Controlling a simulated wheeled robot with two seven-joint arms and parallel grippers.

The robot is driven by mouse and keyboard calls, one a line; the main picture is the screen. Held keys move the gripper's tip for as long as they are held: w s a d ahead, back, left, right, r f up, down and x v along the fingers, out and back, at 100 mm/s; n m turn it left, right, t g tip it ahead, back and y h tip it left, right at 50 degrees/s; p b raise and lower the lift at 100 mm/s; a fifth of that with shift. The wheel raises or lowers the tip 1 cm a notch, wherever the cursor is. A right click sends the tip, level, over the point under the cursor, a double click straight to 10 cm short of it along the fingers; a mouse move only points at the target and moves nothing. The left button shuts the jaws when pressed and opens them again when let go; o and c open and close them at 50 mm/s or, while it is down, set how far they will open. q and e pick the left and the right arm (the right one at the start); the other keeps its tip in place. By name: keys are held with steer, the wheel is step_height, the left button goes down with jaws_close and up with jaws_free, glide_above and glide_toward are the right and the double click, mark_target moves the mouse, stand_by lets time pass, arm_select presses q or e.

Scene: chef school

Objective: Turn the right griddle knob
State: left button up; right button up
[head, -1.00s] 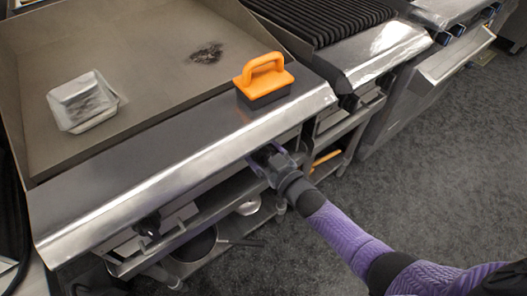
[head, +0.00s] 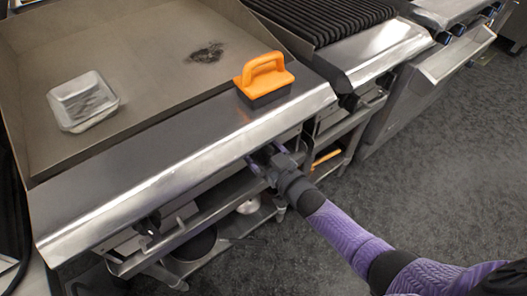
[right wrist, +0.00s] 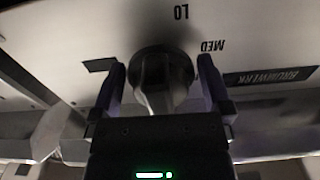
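The right griddle knob (right wrist: 160,75) is a dark round knob with a paler raised grip, on the front panel below the griddle's steel edge. In the right wrist view it sits between the two fingers of my right gripper (right wrist: 162,85), with "LO" and "MED" marks beside it. The fingers are apart, one on each side, with narrow gaps to the knob. In the head view, my right gripper (head: 266,157) points at the panel under the front ledge, and the knob is mostly hidden. My left gripper is not in view.
The griddle (head: 140,60) holds a greyish square block in a dish (head: 83,102) and a dark smudge. An orange-handled press (head: 265,80) stands on the front ledge. Another knob (head: 148,224) is further left. A shelf with pans lies below; open floor (head: 440,180) is at right.

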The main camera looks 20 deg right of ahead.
steer(key=shift+s+d, duration=0.1)
steer(key=shift+s, duration=0.2)
steer(key=p+v, duration=0.3)
steer(key=v, duration=0.6)
steer(key=shift+s, duration=0.1)
